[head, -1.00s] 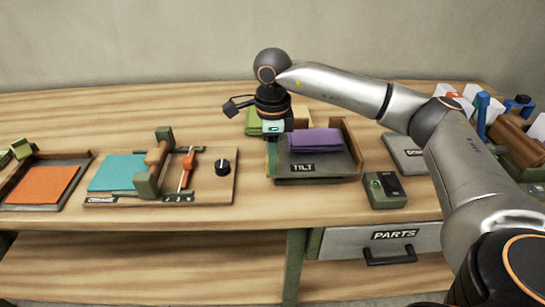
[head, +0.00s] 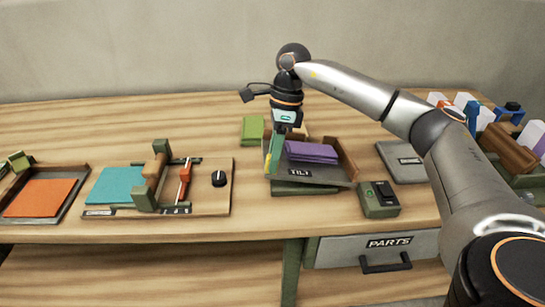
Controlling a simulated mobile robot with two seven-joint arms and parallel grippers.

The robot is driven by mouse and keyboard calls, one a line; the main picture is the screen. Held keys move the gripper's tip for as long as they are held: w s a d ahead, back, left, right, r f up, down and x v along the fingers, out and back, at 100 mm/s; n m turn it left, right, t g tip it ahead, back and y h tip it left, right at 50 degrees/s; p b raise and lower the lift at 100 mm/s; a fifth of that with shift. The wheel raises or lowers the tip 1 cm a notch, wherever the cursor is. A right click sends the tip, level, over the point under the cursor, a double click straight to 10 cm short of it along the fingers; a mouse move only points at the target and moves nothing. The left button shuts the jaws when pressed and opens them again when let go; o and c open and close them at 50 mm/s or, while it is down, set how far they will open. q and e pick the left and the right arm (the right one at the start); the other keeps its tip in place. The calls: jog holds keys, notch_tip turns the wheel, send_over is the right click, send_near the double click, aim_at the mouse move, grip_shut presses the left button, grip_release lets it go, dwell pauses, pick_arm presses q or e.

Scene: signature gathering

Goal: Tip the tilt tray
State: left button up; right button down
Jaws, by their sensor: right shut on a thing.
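The tilt tray (head: 325,179), a dark tray with a "TILT" label and wooden walls, stands at the middle of the bench. It is tilted, its left side raised above a dark green base (head: 305,189). A purple stack (head: 312,152) lies in it, its layers slightly offset. My right gripper (head: 282,134) points down at the tray's left side, shut on the tray's green handle (head: 274,154); the fingertips are partly hidden. My left gripper is not in view.
Left of the tray are a green stack (head: 252,130) and a wooden board (head: 212,202) with a teal sheet (head: 117,184). An orange sheet (head: 40,198) lies in a far-left tray. Right are a small green box (head: 380,204) and a grey plate (head: 403,169).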

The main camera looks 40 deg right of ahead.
jog(key=c, duration=0.6)
grip_release()
jog(key=shift+r, duration=0.1)
jog(key=shift+o, duration=0.2)
jog(key=s+v, duration=0.1)
jog(key=v, duration=1.1)
jog(key=shift+w+r, duration=0.25)
jog(key=shift+w, duration=0.25)
jog(key=shift+s+d+f, duration=0.1)
jog(key=shift+d, duration=0.05)
